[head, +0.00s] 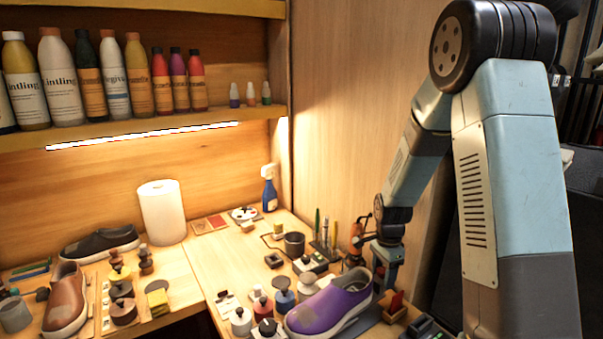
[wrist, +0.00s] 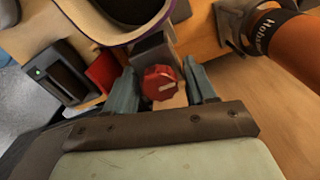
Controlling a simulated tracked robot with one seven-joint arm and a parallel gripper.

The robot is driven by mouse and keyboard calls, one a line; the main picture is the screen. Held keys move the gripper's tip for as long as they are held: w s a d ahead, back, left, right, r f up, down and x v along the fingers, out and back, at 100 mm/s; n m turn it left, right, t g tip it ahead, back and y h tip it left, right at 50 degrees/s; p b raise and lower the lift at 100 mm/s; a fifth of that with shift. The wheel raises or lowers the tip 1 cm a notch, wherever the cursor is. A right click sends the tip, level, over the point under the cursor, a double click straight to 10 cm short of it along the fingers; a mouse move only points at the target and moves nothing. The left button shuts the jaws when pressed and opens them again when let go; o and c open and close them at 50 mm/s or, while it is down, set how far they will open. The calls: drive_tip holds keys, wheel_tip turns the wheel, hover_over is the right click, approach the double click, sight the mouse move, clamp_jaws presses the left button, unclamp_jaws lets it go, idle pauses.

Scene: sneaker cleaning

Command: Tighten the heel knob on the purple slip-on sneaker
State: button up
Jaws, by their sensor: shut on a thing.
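The purple slip-on sneaker (head: 325,308) sits at the front of the bench in the head view, toe to the left and heel to the right. Part of its opening and pale sole edge shows at the top of the wrist view (wrist: 135,28). The red heel knob (wrist: 160,83) with a pale line on its face is at the end of a dark block behind the heel. My gripper (wrist: 163,88) is around the knob, one finger on each side, and shut on it. In the head view my gripper (head: 385,278) is at the heel, and the knob is hidden there.
A red block (head: 396,303) and dark devices (head: 425,327) are at the right. The bench's middle (head: 220,262) is clear.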

drive_tip(key=shift+o, duration=0.3)
drive_tip(key=shift+w+a+m, duration=0.1)
drive_tip(key=shift+a+m, duration=0.15)
drive_tip(key=shift+m, duration=0.25)
drive_tip(key=shift+r, duration=0.1)
drive_tip(key=shift+o, duration=1)
drive_tip(key=m, duration=0.4)
drive_tip(key=shift+a, duration=0.15)
drive_tip(key=shift+w, duration=0.1)
drive_tip(key=m, duration=0.4)
drive_tip(key=shift+d, duration=0.25)
